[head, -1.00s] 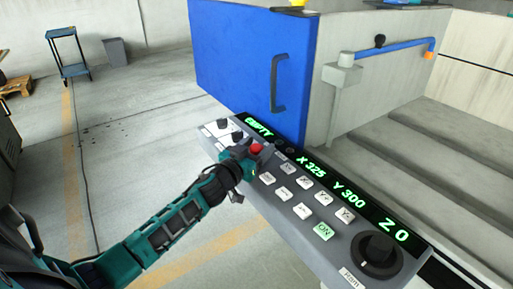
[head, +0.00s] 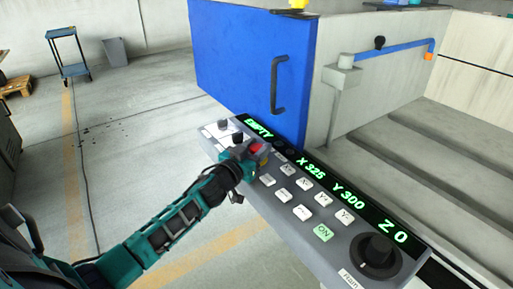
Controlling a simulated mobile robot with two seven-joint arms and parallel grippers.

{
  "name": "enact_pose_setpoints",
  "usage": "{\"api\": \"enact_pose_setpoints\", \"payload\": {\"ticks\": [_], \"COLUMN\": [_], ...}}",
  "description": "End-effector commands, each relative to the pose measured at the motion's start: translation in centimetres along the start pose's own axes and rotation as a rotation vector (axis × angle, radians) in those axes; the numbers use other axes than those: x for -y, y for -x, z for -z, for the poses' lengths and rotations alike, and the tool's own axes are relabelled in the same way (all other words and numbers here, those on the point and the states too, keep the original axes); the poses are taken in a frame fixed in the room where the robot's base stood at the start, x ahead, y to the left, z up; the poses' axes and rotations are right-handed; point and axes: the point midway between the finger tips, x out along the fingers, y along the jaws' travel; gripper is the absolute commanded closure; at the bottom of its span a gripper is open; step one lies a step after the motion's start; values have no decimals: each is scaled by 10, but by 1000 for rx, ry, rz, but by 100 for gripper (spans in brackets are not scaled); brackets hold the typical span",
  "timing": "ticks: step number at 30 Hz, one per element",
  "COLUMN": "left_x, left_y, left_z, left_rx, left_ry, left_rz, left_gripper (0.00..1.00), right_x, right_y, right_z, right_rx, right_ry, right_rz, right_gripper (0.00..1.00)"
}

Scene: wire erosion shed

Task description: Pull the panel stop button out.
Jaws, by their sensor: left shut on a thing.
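The red panel stop button (head: 257,148) shows on the upper left part of the grey control panel (head: 290,237). My left gripper (head: 251,155) is at the button, with its fingers around it and shut on it. The fingers hide the button's sides and base, so I cannot tell how far out it stands. My right gripper is not in view.
The panel has a green-lit display (head: 346,194), several white keys, a green-lettered ON key (head: 323,232) and a large black knob (head: 377,250). A blue door (head: 235,65) with a dark handle (head: 277,85) stands behind. Open floor lies to the left.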

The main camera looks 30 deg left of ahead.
Motion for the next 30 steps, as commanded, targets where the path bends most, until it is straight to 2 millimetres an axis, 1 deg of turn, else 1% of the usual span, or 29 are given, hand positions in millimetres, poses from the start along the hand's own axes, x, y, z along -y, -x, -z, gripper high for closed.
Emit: {"api": "enact_pose_setpoints", "payload": {"ticks": [1,3,11,12,18,26,30], "left_x": [1,0,1,1,0,0,0], "left_y": [-1,-1,-2,-2,-2,-1,5], "left_z": [11,14,16,16,16,12,10], "left_rx": [-6,-8,-16,-17,-18,-8,-5], "left_ry": [1,2,-1,-1,0,0,1], "left_rz": [1,1,-1,-1,-3,-1,-1], "left_gripper": [100,100,100,58,39,38,38], "right_x": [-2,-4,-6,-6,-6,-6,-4], "right_y": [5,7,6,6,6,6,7], "right_z": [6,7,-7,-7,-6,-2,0], "right_rx": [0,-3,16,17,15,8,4], "right_ry": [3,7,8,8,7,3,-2], "right_rz": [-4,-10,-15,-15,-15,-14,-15], "right_gripper": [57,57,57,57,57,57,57]}}
